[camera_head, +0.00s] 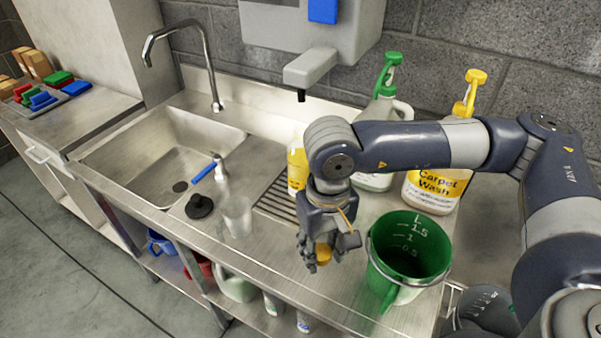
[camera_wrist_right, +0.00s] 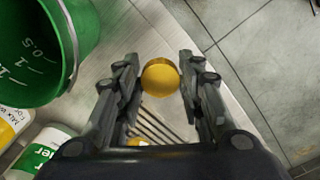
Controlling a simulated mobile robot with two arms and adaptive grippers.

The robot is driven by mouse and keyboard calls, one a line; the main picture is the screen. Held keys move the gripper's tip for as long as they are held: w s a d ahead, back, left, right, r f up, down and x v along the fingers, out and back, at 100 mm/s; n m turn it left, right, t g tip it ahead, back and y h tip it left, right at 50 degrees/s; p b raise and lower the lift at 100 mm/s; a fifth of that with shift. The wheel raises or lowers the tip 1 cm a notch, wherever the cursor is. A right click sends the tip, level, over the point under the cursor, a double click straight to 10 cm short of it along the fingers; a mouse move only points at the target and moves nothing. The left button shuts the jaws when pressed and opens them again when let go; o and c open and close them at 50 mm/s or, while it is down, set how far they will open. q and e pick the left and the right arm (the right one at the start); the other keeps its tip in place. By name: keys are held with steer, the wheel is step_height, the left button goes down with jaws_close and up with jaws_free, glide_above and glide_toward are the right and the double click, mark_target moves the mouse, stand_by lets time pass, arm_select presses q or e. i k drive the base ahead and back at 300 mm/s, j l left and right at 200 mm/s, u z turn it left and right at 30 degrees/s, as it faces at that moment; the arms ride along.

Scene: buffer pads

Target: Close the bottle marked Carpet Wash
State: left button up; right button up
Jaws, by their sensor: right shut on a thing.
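The bottle marked Carpet Wash (camera_head: 436,190) stands upright at the back right of the steel counter. A yellow spout-like top (camera_head: 470,92) rises above it; my right arm crosses in front, hiding its neck. My right gripper (camera_head: 320,250) points down over the counter's front, left of the green bucket. It is shut on a round yellow cap (camera_head: 323,254). In the right wrist view the cap (camera_wrist_right: 160,78) sits between the two fingers (camera_wrist_right: 158,80). My left gripper is not in view.
The green bucket (camera_head: 410,250) stands close right of my right gripper. A white bottle with a green top (camera_head: 387,85) and a yellow bottle (camera_head: 297,165) stand behind my arm. A clear spray bottle (camera_head: 236,205) stands at the left, near the sink (camera_head: 165,150).

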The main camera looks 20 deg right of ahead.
mark_target(297, 163)
steer(key=k+u, duration=0.2)
steer(key=u, duration=0.2)
steer(key=k+u, duration=0.15)
steer(key=u, duration=0.2)
steer(key=k+j+u, duration=0.2)
steer(key=u, duration=0.2)
steer(key=k+l+u, duration=0.1)
steer(key=u, duration=0.5)
steer(key=k+z, duration=0.1)
steer(key=z, duration=0.35)
steer(key=l+z, duration=0.1)
steer(key=z, duration=0.35)
steer(key=k+l+z, duration=0.1)
steer(key=z, duration=0.35)
steer(key=l+z, duration=0.1)
steer(key=z, duration=0.4)
steer(key=l+z, duration=0.15)
steer(key=z, duration=0.3)
steer(key=k+l+z, duration=0.1)
steer(key=z, duration=0.35)
